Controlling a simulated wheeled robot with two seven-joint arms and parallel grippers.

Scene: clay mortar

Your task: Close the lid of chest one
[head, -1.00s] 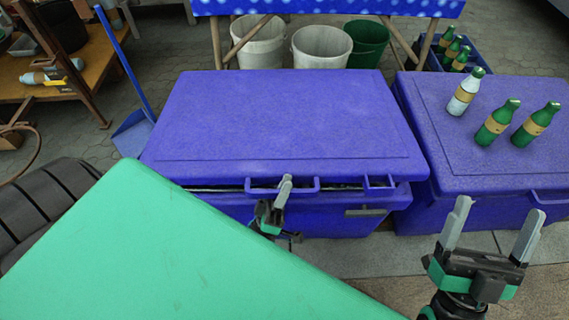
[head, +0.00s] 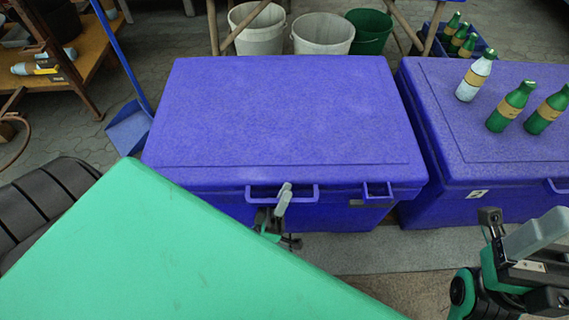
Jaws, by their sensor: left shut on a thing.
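The blue chest with the bare lid (head: 290,110) stands in the middle of the head view. Its lid lies level on the chest body (head: 340,215), and I see no dark gap along the front edge. A loop handle (head: 262,191) sticks out at the lid's front. My right gripper (head: 530,236) is at the lower right, apart from the chests. It is turned so that I cannot tell its opening.
A second blue chest (head: 440,150) stands close on the right with green bottles (head: 510,105) and a white bottle (head: 475,76) on its lid. Buckets (head: 322,34) and a crate of bottles (head: 480,52) stand behind. A blue dustpan (head: 130,130) is at left.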

